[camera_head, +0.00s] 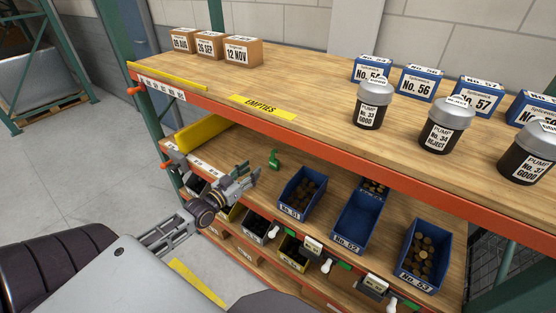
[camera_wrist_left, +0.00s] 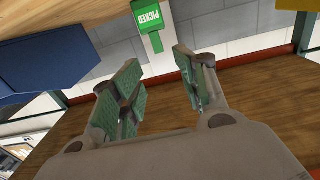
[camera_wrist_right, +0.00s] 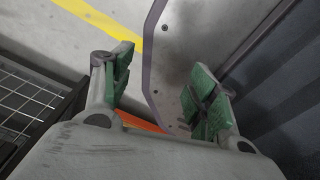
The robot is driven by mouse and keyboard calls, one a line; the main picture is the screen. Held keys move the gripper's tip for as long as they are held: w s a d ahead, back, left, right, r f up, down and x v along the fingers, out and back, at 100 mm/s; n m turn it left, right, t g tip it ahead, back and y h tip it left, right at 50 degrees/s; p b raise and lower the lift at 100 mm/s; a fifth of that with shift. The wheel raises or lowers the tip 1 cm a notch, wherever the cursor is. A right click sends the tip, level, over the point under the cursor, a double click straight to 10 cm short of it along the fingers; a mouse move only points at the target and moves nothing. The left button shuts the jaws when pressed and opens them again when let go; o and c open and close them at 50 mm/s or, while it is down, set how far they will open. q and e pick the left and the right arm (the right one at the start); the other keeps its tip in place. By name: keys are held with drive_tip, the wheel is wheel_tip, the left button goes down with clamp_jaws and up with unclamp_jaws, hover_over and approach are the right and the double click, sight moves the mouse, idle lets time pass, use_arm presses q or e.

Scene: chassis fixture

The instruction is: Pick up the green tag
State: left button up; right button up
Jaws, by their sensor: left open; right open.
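The green tag (camera_head: 273,159) stands on the lower wooden shelf, left of the blue bin No. 51. In the left wrist view the tag (camera_wrist_left: 149,20) shows upside down with the word PICKED and a narrower green part. My left gripper (camera_head: 246,177) is open and empty, at the shelf's front left, short of the tag. In its wrist view the tag lies beyond the fingertips, roughly in line with the gap between them. My right gripper (camera_wrist_right: 160,88) is open and empty; it shows only in its own wrist view, with the floor behind it.
Blue bins No. 51 (camera_head: 301,193), No. 52 (camera_head: 352,229) and No. 53 (camera_head: 408,278) stand right of the tag.

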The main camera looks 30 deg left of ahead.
sight(272, 153)
use_arm(q)
drive_tip(key=shift+r, duration=0.2)
drive_tip(key=shift+s+r, duration=0.1)
drive_tip(key=shift+d, duration=0.1)
use_arm(e)
drive_tip(key=shift+s+d, duration=0.2)
drive_tip(key=shift+d, duration=0.6)
use_arm(q)
drive_tip(key=shift+w+d, duration=0.15)
drive_tip(key=shift+w, duration=1.45)
drive_tip(key=shift+w+d, duration=0.15)
drive_tip(key=shift+w, duration=0.9)
drive_tip(key=shift+w+d, duration=0.1)
drive_tip(key=shift+w, duration=0.9)
drive_tip(key=shift+w+d, duration=0.1)
drive_tip(key=shift+w, duration=0.35)
use_arm(e)
drive_tip(key=shift+w+a+r, duration=0.1)
drive_tip(key=shift+a+r, duration=0.1)
